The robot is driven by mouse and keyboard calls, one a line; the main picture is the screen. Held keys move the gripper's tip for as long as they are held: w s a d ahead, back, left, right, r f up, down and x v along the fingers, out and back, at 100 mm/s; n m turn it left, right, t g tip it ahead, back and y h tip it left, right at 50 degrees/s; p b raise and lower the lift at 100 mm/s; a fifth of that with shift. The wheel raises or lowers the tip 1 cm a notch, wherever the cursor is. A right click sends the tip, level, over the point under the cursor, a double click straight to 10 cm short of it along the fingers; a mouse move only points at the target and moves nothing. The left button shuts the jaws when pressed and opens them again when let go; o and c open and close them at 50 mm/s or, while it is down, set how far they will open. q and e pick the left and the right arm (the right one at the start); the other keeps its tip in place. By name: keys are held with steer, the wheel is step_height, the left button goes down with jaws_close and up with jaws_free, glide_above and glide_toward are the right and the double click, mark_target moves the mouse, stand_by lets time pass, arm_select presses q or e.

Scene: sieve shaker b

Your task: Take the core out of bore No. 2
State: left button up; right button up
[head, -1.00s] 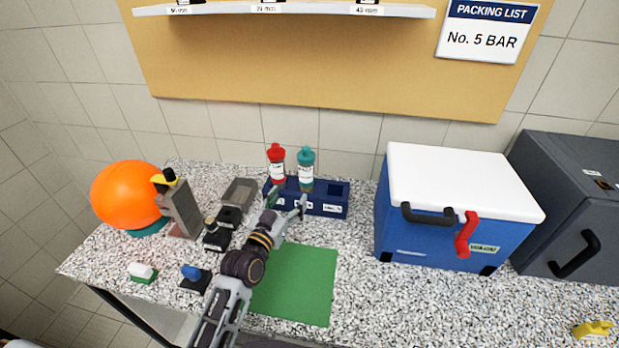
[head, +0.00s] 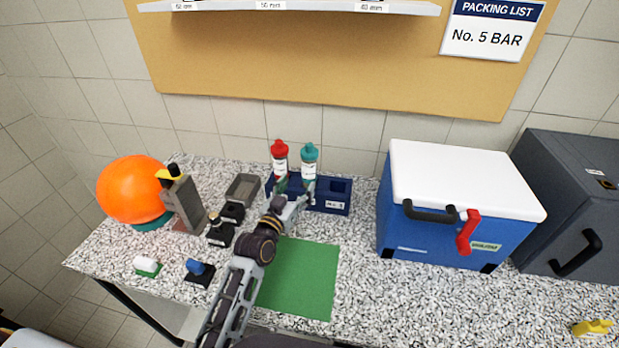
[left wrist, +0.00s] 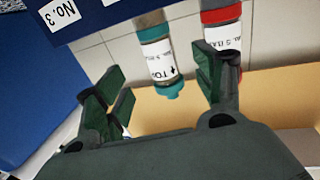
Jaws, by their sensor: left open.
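A dark blue rack (head: 331,207) stands at the back of the counter. A teal-capped core (head: 310,160) stands upright in its middle bore, and a red-capped core (head: 279,157) stands in the left bore. The right bore looks empty; its label reads No. 3 in the left wrist view (left wrist: 59,13). The middle bore's label is hidden behind my left gripper (head: 296,189). That gripper is open and empty just in front of the rack. In the left wrist view the teal-capped core (left wrist: 158,60) shows between the spread fingers, not gripped. My right gripper is out of view.
A green mat (head: 305,280) lies in front of the rack. A blue cooler (head: 432,240) with a white lid stands to the right. A grey tray (head: 242,187), small dark stands and an orange ball (head: 131,190) are left. A shelf (head: 300,8) hangs above.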

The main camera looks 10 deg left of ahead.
mark_target(307, 174)
arm_select(q)
steer(key=shift+w+d, duration=0.2)
steer(key=shift+w, duration=0.85)
steer(key=shift+w+d, duration=0.2)
steer(key=shift+w, duration=1.05)
steer(key=shift+d, duration=0.1)
steer(key=shift+w+d+p, duration=0.15)
steer(key=shift+w+p, duration=0.2)
steer(key=shift+w, duration=0.4)
steer(key=shift+w+d+p, duration=0.15)
steer(key=shift+w+p, duration=0.15)
steer(key=shift+w, duration=0.4)
steer(key=shift+w+d+f, duration=0.15)
steer(key=shift+w, duration=0.95)
